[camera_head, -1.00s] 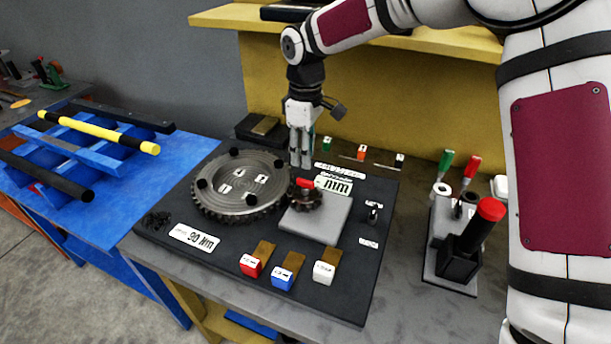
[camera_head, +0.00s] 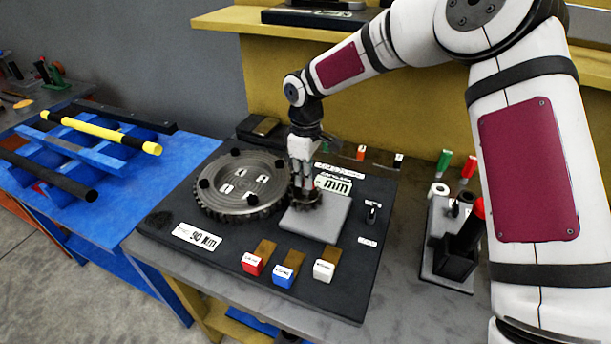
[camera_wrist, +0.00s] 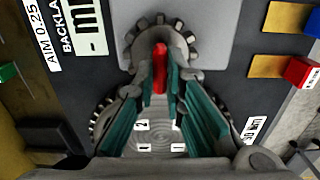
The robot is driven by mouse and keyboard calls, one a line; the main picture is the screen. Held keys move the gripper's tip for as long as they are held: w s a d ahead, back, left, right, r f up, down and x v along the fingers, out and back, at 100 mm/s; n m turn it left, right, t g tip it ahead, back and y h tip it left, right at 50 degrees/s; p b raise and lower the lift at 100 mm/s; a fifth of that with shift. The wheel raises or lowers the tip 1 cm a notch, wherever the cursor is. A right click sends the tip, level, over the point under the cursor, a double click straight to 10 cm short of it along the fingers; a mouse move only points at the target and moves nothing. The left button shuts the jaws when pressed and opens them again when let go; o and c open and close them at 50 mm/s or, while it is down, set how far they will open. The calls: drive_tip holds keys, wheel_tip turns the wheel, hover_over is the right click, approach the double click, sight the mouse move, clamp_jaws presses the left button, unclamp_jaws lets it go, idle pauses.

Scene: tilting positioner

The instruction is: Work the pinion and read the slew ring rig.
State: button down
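The pinion (camera_wrist: 146,36) is a small toothed wheel with a red handle (camera_wrist: 160,68) on top, by the grey plate (camera_head: 326,220). My gripper (camera_head: 305,192) is down over it. In the wrist view its teal-padded fingers (camera_wrist: 160,80) stand on either side of the red handle, apart; contact is not clear. The slew ring (camera_head: 240,203), a big toothed metal disc with numbered tags and black bolts, lies just left of the gripper. A display card (camera_head: 333,185) stands behind the pinion, partly hidden; the wrist view shows a label reading "AIM 0.25" (camera_wrist: 42,35).
Red (camera_head: 252,264), blue (camera_head: 283,276) and white (camera_head: 324,270) blocks line the board's front edge. A small upright lever (camera_head: 372,211) stands right of the plate. A tool stand (camera_head: 455,250) is farther right, near my arm. A blue rack (camera_head: 90,150) is left.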

drive_tip(key=m+b, duration=0.1)
drive_tip(key=m, duration=0.3)
idle(0.3)
drive_tip(key=c, duration=1.7)
unclamp_jaws()
drive_tip(key=shift+o, duration=0.2)
wheel_tip(320, 180, up, 12)
